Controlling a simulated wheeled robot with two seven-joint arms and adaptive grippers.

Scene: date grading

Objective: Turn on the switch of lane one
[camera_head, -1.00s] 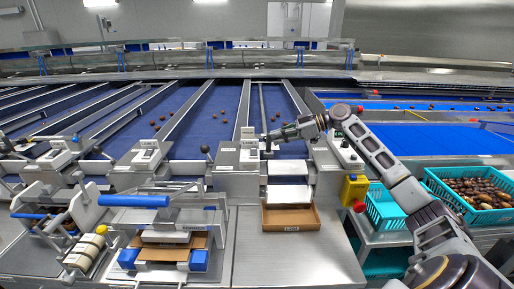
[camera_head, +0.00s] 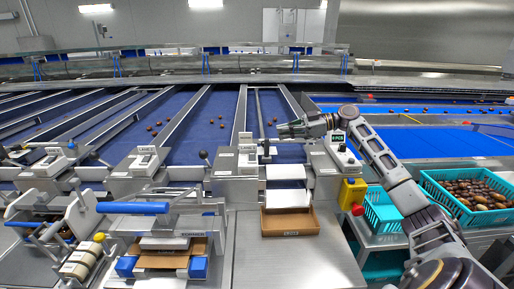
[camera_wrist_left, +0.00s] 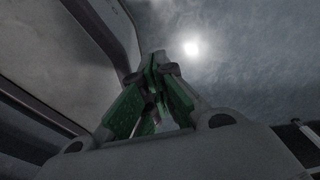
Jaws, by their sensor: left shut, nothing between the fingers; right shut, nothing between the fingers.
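The switch position is too small to tell. My left gripper (camera_wrist_left: 158,90) shows only in the left wrist view, shut and empty against a grey background.
Another switch box (camera_head: 142,160) stands to the left, with a black-knobbed lever (camera_head: 203,154) between. A yellow box with a red button (camera_head: 354,192) and teal crates (camera_head: 428,181) are at the right. A blue-handled press (camera_head: 133,208) stands front left.

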